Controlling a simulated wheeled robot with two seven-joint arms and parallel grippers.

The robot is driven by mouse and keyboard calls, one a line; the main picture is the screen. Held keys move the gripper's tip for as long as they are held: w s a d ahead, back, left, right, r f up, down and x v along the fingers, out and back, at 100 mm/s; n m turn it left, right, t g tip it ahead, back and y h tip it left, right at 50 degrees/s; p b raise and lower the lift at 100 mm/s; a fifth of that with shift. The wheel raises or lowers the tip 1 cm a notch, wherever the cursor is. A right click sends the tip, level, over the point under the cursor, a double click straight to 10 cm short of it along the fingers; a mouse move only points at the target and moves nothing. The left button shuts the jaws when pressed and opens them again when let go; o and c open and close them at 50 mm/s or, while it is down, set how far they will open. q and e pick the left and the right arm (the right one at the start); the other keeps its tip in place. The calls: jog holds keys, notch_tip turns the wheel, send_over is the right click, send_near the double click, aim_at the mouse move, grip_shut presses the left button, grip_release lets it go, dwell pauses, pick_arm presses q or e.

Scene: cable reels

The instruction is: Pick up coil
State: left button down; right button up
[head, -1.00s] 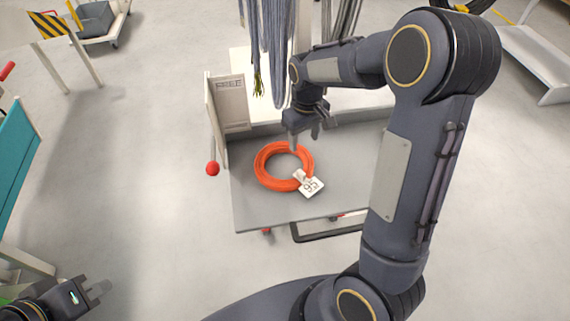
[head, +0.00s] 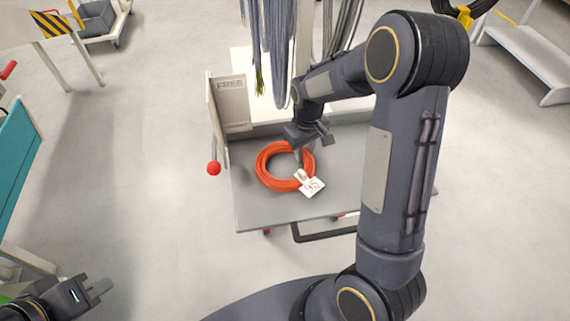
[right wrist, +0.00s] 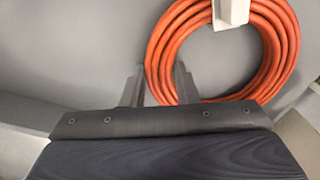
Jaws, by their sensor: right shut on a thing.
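The orange coil (head: 268,178) lies on the grey cart deck (head: 250,208). A white tag (head: 312,187) is on its near right side. My right gripper (head: 299,156) is down at the coil's far right side. In the right wrist view its fingers (right wrist: 159,88) stand on either side of the coil's band, shut on it; the coil (right wrist: 283,40) spreads to the right, with a white piece at the top. The fingertips are partly hidden in the head view. My left gripper (head: 100,289) is at the lower left, away from the coil; its jaw opening is unclear.
A panel marked FREE (head: 231,100) stands at the deck's left edge, with a red ball knob (head: 214,168) beside it. Grey cables (head: 275,50) hang behind my right gripper. A teal panel (head: 18,150) stands far left. Open floor lies between.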

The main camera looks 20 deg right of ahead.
grip_shut()
jog(key=shift+r, duration=0.1)
jog(key=shift+w+r, duration=0.1)
jog(key=shift+r, duration=0.7)
jog(key=s+a+r, duration=0.8)
jog(key=s+r, duration=0.3)
jog(key=shift+s+r, duration=0.15)
jog(key=shift+s, duration=0.15)
jog(key=shift+a, duration=0.1)
